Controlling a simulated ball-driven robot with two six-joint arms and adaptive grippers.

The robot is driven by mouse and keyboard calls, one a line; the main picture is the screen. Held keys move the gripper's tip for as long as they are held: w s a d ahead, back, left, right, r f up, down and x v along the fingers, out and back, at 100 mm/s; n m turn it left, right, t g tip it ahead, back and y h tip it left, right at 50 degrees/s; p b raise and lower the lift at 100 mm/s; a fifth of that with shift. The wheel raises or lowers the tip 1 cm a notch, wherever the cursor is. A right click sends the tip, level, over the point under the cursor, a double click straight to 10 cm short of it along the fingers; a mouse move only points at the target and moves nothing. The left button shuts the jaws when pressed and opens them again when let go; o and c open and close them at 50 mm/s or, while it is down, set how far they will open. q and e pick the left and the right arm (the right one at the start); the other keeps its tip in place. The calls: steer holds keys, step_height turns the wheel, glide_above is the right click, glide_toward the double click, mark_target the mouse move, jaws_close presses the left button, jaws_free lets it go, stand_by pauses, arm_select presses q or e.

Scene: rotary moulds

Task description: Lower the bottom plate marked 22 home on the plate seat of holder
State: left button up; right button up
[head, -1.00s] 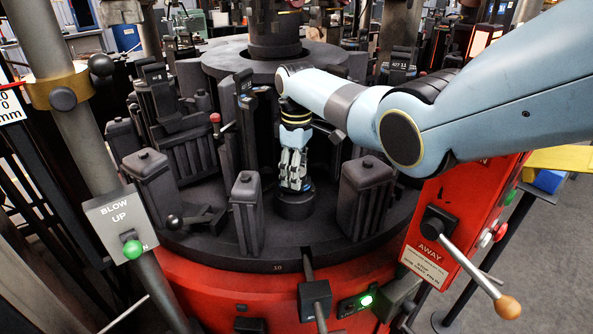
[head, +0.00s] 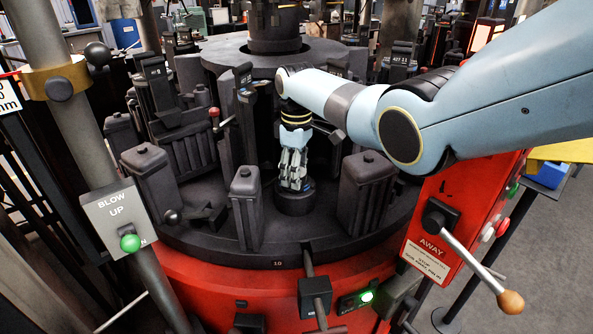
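My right gripper (head: 294,182) points straight down at the middle of the rotary table. Its grey fingers are close together, with the tips right at a dark round piece (head: 295,203) low on the table. This is where the plate seat of a holder appears to be. No mark 22 can be read, and I cannot tell the bottom plate from the seat, as both would be black. The fingers cover the top of the round piece, so whether they grip anything is hidden. My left gripper is not in view.
Dark mould halves stand close around the gripper: one at left (head: 246,207), one at right (head: 365,194). The front gap on the dark table (head: 310,236) is clear. A red AWAY box with a lever (head: 468,255) is at right, a BLOW UP post (head: 118,220) at left.

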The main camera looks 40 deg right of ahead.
steer(key=o, duration=0.5)
step_height(320, 180, up, 12)
stand_by(0.4)
step_height(320, 180, up, 7)
steer(key=p, duration=0.9)
stand_by(0.5)
